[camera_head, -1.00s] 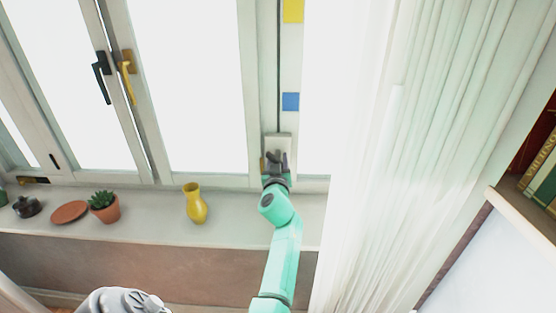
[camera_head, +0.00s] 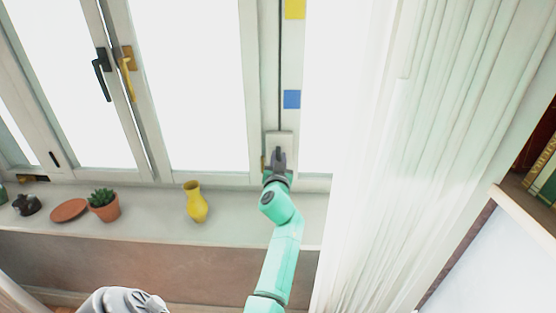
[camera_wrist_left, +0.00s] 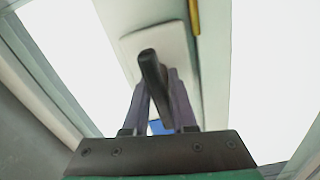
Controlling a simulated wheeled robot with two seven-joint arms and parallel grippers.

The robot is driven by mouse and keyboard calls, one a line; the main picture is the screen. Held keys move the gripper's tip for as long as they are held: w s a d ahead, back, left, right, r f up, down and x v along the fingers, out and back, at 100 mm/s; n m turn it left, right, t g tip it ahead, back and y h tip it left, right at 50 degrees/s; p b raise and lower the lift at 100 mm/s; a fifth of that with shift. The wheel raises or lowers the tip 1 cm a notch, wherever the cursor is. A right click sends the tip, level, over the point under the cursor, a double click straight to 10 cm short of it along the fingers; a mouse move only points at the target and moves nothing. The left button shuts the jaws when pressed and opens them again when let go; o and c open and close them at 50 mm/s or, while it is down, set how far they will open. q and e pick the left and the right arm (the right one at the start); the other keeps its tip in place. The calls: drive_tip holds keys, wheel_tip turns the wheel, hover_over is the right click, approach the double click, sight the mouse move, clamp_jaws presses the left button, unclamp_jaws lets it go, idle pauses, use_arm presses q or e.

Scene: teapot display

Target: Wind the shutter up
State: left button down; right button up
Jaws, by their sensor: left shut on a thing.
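The shutter winder is a pale box (camera_head: 279,138) low on the window post, below a dark vertical line. It also shows in the left wrist view (camera_wrist_left: 158,42). A dark crank handle (camera_wrist_left: 151,72) sticks out from it towards the wrist camera. My left gripper (camera_head: 278,160) is at the box, and in the left wrist view its purplish fingers (camera_wrist_left: 160,95) lie on both sides of the handle, shut on it. The fingers and wrist hide part of the handle and the box in the head view. My right gripper is out of view.
Yellow (camera_head: 295,9) and blue (camera_head: 291,99) patches mark the post above. A yellow vase (camera_head: 196,203), a potted succulent (camera_head: 104,208), a terracotta saucer (camera_head: 68,210) and a small dark pot (camera_head: 27,205) stand on the sill left of my arm. A white curtain (camera_head: 400,180) hangs close on the right.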

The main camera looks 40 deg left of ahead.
use_arm(q)
drive_tip(key=m, duration=0.4)
drive_tip(key=shift+d+f+m+b, duration=0.1)
drive_tip(key=shift+f+m+b, duration=0.05)
drive_tip(key=shift+m+b, duration=0.2)
drive_tip(key=m, duration=0.5)
drive_tip(key=shift+f+m, duration=0.1)
drive_tip(key=shift+m, duration=0.15)
drive_tip(key=m+p, duration=0.1)
drive_tip(key=m, duration=0.3)
drive_tip(key=shift+m, duration=0.3)
drive_tip(key=m+p, duration=0.2)
drive_tip(key=m, duration=0.3)
drive_tip(key=shift+s+f, duration=0.1)
drive_tip(key=shift+m, duration=0.3)
drive_tip(key=c, duration=0.7)
unclamp_jaws()
drive_tip(key=o, duration=0.5)
drive_tip(key=shift+o, duration=0.2)
